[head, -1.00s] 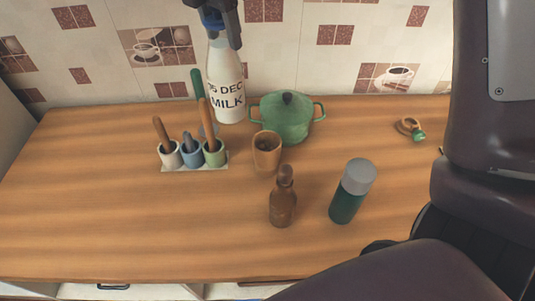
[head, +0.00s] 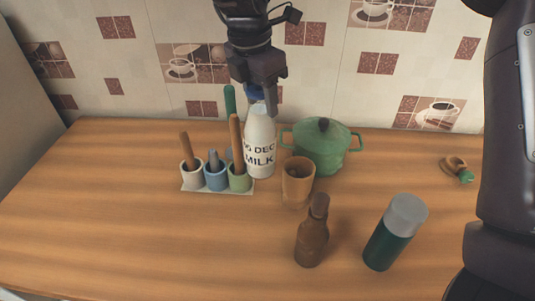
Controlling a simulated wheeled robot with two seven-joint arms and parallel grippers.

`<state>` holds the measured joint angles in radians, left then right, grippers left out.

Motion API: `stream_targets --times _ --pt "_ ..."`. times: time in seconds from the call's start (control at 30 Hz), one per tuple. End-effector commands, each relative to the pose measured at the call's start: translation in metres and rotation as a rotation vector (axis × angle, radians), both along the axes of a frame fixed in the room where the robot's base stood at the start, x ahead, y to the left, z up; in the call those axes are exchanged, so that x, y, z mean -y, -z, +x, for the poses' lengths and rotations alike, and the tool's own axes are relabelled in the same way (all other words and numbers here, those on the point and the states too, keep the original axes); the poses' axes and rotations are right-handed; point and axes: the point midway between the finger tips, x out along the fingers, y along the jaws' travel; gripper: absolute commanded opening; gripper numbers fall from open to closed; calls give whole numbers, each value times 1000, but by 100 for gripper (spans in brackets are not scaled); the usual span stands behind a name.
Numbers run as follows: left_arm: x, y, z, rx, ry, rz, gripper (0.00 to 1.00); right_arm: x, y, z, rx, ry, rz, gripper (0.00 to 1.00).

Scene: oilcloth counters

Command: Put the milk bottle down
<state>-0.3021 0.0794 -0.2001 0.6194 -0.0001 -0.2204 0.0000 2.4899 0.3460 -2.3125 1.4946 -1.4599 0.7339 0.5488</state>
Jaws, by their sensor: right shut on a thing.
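The milk bottle (head: 260,146) is white with dark lettering and a blue cap. It stands upright between the utensil pots and the green pot. My right gripper (head: 262,97) comes down from above and is shut on the bottle's top. The bottle's base is at or just above the wooden counter (head: 110,225); I cannot tell whether it touches. My left gripper is not in view.
A holder (head: 215,188) with three small pots and wooden-handled tools is close on the left. A green lidded pot (head: 322,150), brown cup (head: 297,180), brown bottle (head: 312,235) and green flask (head: 392,235) stand to the right. The left counter is clear.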

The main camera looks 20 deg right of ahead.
Motion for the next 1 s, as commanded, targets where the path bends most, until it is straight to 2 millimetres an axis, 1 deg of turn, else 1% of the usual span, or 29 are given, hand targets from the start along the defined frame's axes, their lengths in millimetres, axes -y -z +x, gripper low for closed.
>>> stream_targets --times 0.03,0.1,0.2,0.3,0.4,0.57,0.8,0.9,1.0 --pt "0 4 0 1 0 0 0 0 15 0 -3 -2 4 0" --pt "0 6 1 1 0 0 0 0 31 0 -4 -2 5 0" --pt "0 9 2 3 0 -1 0 0 53 0 -2 -1 4 0" --pt "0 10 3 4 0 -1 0 0 70 0 0 1 4 0" --pt "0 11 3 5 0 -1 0 -1 80 0 1 0 2 0" --pt "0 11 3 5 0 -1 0 0 89 0 2 1 2 0" --pt "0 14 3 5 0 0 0 0 119 0 1 0 2 0" --pt "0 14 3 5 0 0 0 0 123 1 4 0 2 0" --pt "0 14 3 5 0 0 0 0 123 1 5 0 1 0"
